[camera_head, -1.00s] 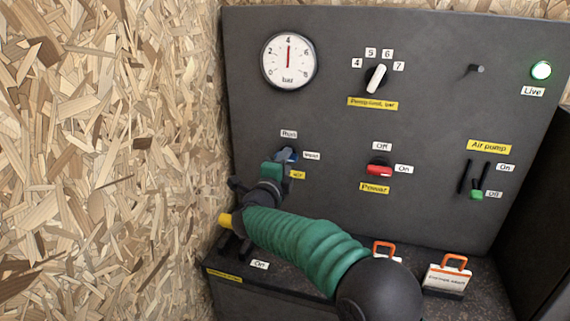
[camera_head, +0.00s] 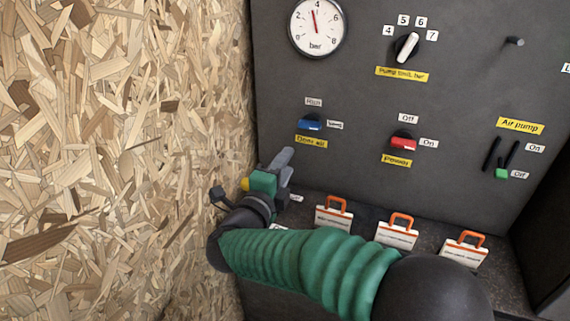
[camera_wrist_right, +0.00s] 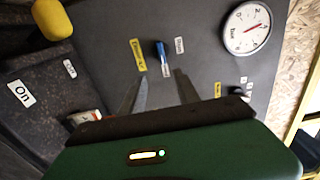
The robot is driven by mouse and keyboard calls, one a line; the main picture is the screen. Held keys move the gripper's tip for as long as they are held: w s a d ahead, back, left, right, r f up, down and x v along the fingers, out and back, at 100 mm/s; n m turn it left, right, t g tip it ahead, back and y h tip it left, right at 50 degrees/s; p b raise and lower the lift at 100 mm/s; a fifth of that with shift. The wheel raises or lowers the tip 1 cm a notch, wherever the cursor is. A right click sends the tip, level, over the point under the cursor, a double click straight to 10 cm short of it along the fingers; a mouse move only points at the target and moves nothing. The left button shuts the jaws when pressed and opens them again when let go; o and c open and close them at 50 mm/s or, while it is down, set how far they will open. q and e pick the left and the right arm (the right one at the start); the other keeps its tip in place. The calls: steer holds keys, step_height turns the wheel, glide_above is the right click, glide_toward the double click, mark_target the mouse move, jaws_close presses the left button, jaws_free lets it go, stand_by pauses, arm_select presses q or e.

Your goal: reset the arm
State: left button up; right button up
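My right arm, in a ribbed green sleeve, comes in from the lower right in the head view. Its green-bodied gripper (camera_head: 289,162) is below and left of the blue knob (camera_head: 310,123), apart from it. In the right wrist view the two grey fingers (camera_wrist_right: 158,80) are spread with nothing between them. The blue knob (camera_wrist_right: 162,55) shows beyond them on the panel, its bar between the printed labels. My left gripper is not in view.
A dark panel (camera_head: 450,70) carries a pressure gauge (camera_head: 316,27), a white selector (camera_head: 406,46), a red power knob (camera_head: 402,144) and a green slider (camera_head: 502,173). Orange-handled padlock tags (camera_head: 397,235) stand on the ledge. A chipboard wall (camera_head: 110,150) is close on the left. A yellow-ended lever (camera_wrist_right: 52,18) is near.

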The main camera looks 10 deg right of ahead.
steer(key=shift+w, duration=0.1)
step_height(320, 180, down, 12)
steer(key=s+a+f+n+g+y, duration=0.1)
steer(key=s+a+n+g+y, duration=0.1)
steer(key=n+y, duration=1.1)
steer(key=s+d+f+n+g+h, duration=0.1)
steer(key=s+d+f+n+g, duration=0.3)
steer(key=s, duration=0.4)
steer(key=s+d+f+n+g+h, duration=0.1)
steer(key=s+d+f+n+g, duration=0.2)
steer(key=s+f, duration=0.45)
steer(key=s+d+f+n+g+h, duration=0.1)
steer(key=s+d+f+n+g, duration=0.15)
steer(key=s+f+n, duration=0.45)
step_height(320, 180, up, 23)
steer(key=s+m+p, duration=0.1)
steer(key=m+p, duration=0.1)
steer(key=p, duration=1.8)
steer(key=shift+s+g+p, duration=0.15)
steer(key=shift+g+p, duration=0.2)
steer(key=shift+g, duration=0.1)
